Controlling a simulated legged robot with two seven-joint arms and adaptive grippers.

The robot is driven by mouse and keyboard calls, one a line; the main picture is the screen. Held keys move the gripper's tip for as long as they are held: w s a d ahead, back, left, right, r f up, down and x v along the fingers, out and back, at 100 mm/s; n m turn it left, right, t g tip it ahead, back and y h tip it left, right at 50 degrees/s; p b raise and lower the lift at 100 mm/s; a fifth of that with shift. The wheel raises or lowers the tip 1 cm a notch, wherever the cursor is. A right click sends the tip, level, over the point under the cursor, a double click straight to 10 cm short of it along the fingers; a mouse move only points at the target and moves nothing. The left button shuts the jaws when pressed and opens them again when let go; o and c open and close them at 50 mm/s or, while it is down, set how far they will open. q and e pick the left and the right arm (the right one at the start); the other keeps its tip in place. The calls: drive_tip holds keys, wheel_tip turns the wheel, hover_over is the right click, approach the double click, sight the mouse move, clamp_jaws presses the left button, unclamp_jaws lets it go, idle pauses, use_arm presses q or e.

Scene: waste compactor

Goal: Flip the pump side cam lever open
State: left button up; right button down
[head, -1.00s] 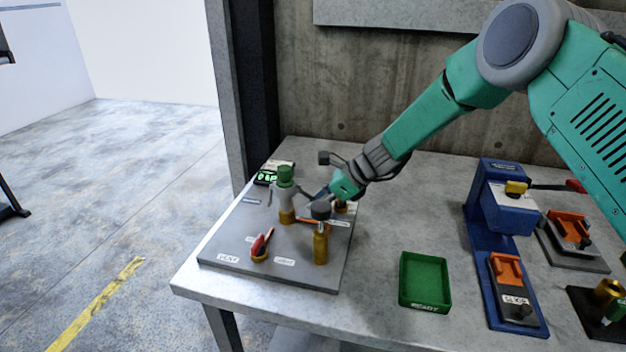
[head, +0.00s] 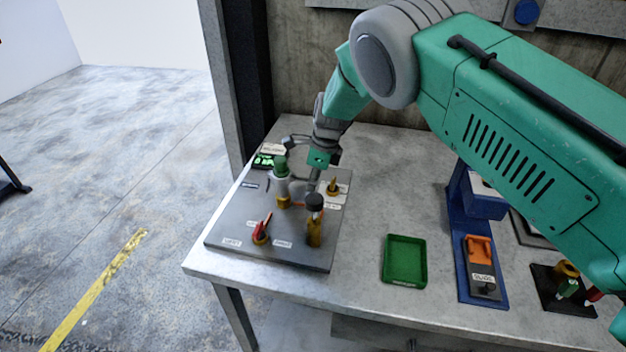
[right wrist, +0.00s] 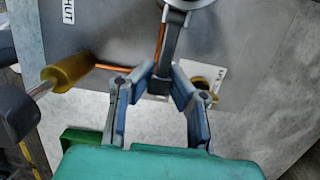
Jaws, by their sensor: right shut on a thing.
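The pump side coupling is a pale grey fitting (head: 282,187) with a green top on a brass base, standing on the grey panel (head: 225,250). Its cam lever (right wrist: 169,45) is a grey arm running from the round collar at the top of the right wrist view. My right gripper (head: 309,187) is just right of the fitting, reaching down from above. In the right wrist view its two blue-padded fingers (right wrist: 160,77) are shut on the dark free end of the lever. My left gripper is not in view.
A brass post with a dark knob (head: 314,203) stands close in front of my right gripper. A red-handled valve (head: 262,233) and another brass valve (head: 333,187) are on the panel. A green tray (head: 405,261) and blue stand (head: 480,215) are to the right, with clear bench between.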

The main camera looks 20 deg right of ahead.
drive_tip(key=shift+w+r, duration=0.2)
drive_tip(key=shift+r, duration=0.05)
drive_tip(key=c, duration=1.4)
unclamp_jaws()
drive_tip(key=shift+c, duration=0.2)
drive_tip(key=shift+a+f, duration=0.1)
drive_tip(key=shift+f, duration=0.1)
drive_tip(key=v, duration=1.2)
drive_tip(key=shift+w, duration=0.2)
drive_tip(key=shift+a, duration=0.1)
drive_tip(key=shift+f, duration=0.1)
